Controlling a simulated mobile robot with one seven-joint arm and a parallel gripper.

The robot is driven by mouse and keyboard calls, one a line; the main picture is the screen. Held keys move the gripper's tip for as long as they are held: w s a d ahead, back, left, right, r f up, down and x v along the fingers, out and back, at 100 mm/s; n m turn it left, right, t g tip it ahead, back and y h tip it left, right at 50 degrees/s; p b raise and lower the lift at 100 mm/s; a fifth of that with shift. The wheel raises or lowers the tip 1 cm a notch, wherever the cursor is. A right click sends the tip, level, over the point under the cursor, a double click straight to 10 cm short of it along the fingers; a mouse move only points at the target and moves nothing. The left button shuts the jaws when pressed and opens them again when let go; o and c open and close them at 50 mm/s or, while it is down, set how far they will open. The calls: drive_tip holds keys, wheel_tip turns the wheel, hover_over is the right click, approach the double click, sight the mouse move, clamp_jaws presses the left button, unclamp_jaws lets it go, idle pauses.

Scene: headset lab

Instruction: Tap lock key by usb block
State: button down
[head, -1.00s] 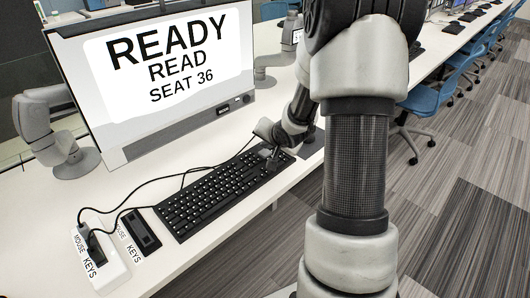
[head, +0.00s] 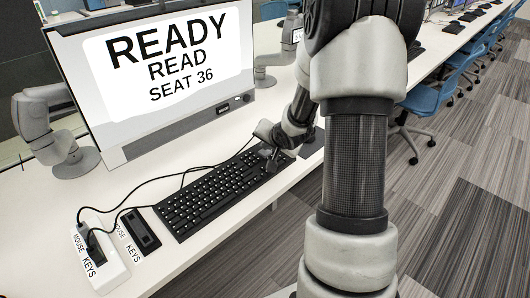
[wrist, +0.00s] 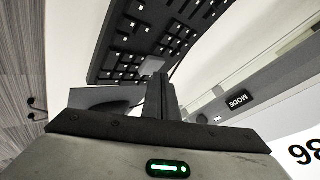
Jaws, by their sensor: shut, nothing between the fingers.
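A black keyboard (head: 205,197) lies on the white desk below the monitor, and its far end also shows in the wrist view (wrist: 135,42). My gripper (head: 270,160) is shut and empty, with its fingertips down at the keyboard's far right end. In the wrist view my gripper (wrist: 157,82) is over or against the keys at that end; I cannot tell whether it touches one. The lock key cannot be made out. A white block (head: 112,272) labelled MOUSE and KEYS stands at the desk's near left, with a black cable plugged in.
The monitor (head: 180,118) behind the keyboard reads READY, READ, SEAT 36. A MODE button (wrist: 237,101) shows on its lower bezel in the wrist view. Black cables (head: 150,178) curve across the desk. A dark pad (head: 313,146) lies past the keyboard. Blue chairs (head: 432,103) stand at the right.

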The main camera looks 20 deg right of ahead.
sight(266, 154)
drive_tip(key=shift+f, duration=0.5)
idle(0.6)
drive_tip(key=shift+r, duration=0.1)
drive_tip(key=shift+r+p, duration=0.7)
drive_tip(key=shift+r, duration=0.1)
drive_tip(key=shift+r, duration=0.1)
wheel_tip(266, 154, up, 5)
drive_tip(key=p, duration=0.5)
idle(0.6)
